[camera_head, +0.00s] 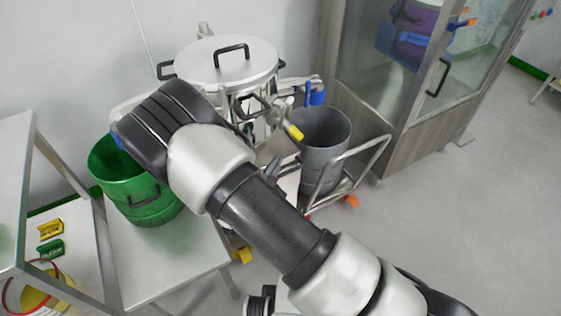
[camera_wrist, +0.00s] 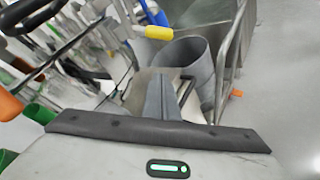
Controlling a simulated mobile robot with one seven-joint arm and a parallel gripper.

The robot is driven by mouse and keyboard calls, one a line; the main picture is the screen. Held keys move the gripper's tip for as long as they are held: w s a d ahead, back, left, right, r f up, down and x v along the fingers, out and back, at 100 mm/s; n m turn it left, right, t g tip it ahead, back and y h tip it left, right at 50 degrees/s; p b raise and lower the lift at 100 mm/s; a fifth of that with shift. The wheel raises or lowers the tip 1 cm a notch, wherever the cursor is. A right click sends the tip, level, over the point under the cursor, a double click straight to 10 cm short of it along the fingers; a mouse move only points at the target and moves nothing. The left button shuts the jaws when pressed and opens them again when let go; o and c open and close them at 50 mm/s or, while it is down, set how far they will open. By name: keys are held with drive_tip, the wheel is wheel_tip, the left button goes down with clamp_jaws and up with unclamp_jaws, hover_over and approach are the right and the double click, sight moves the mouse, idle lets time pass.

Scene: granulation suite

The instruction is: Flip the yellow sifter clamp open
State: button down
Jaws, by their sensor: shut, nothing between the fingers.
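The yellow clamp handle (camera_head: 294,132) sticks out from the front right of the steel sifter (camera_head: 228,60), below its round lid. In the wrist view the yellow handle (camera_wrist: 158,33) shows at the top centre, beyond my fingertips and apart from them. My gripper (camera_wrist: 165,85) is shut and empty, with its fingers pointing toward the grey bin. In the head view my arm crosses in front of the sifter's lower part and hides most of the gripper. Whether the clamp is latched is too small to tell.
A grey bin (camera_head: 322,135) stands on a wheeled trolley (camera_head: 372,150) right of the sifter. A green bucket (camera_head: 140,205) stands on a steel table (camera_head: 165,262) at left. A glass-fronted cabinet (camera_head: 405,95) stands behind at right. The floor (camera_head: 460,220) at right is clear.

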sight(291, 128)
drive_tip(key=w+d+r+b, duration=0.1)
drive_tip(key=w+d, duration=0.2)
drive_tip(key=w, duration=0.3)
drive_tip(key=shift+w+d, duration=0.25)
drive_tip(key=shift+d, duration=0.1)
drive_tip(key=shift+r, duration=0.2)
